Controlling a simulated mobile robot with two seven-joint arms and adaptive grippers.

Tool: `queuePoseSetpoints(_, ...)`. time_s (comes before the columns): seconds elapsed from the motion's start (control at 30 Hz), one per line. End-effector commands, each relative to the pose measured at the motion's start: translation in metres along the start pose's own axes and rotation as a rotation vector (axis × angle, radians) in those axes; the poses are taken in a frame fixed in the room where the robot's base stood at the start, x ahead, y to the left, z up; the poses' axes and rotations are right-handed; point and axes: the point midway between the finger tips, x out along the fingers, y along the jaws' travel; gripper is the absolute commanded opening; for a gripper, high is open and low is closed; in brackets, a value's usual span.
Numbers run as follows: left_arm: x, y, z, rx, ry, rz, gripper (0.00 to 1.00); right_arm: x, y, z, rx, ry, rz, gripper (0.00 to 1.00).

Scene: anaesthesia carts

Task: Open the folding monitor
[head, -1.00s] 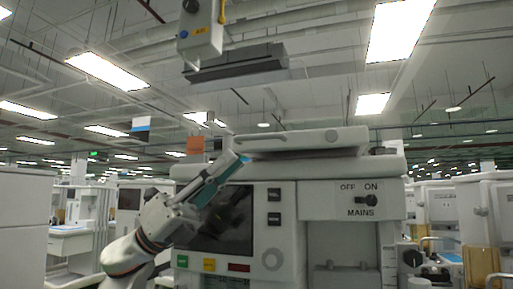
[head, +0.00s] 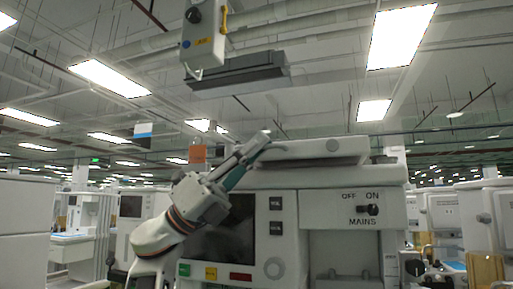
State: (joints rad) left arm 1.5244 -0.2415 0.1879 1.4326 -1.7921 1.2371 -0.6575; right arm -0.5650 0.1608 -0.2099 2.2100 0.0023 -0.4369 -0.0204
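The folding monitor (head: 318,150) is a pale flat panel lying folded, nearly level, on top of the anaesthesia cart (head: 345,210). My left gripper (head: 268,142) reaches up from the lower left to the panel's left end. Its fingers look parted, with the tips at or just in front of that end; I cannot tell whether they touch it. The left arm covers part of the cart's dark built-in screen (head: 228,230). My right gripper is not in view.
A ceiling-hung unit with a grey box (head: 240,70) is above the cart. The cart's front has a MAINS switch (head: 368,209) and coloured labels. Other carts stand at left and right. The space directly above the panel looks clear.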

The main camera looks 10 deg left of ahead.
Motion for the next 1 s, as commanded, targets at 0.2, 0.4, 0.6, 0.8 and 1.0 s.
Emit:
queuePoseSetpoints(0.2, 0.001, -0.001, 0.001, 0.0, 0.001, 0.002, 0.0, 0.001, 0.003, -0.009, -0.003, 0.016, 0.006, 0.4)
queuePoseSetpoints(0.4, 0.009, -0.007, 0.008, -0.01, 0.003, 0.018, 0.0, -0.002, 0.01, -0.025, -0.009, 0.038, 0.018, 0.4)
queuePoseSetpoints(0.6, 0.021, -0.012, 0.021, -0.047, 0.005, 0.059, 0.0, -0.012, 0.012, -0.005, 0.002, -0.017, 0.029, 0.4)
queuePoseSetpoints(0.8, 0.034, -0.014, 0.034, -0.107, 0.006, 0.121, 0.0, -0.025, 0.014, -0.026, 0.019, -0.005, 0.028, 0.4)
queuePoseSetpoints(1.0, 0.044, -0.01, 0.045, -0.175, 0.005, 0.188, 0.0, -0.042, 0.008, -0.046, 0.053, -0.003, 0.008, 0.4)
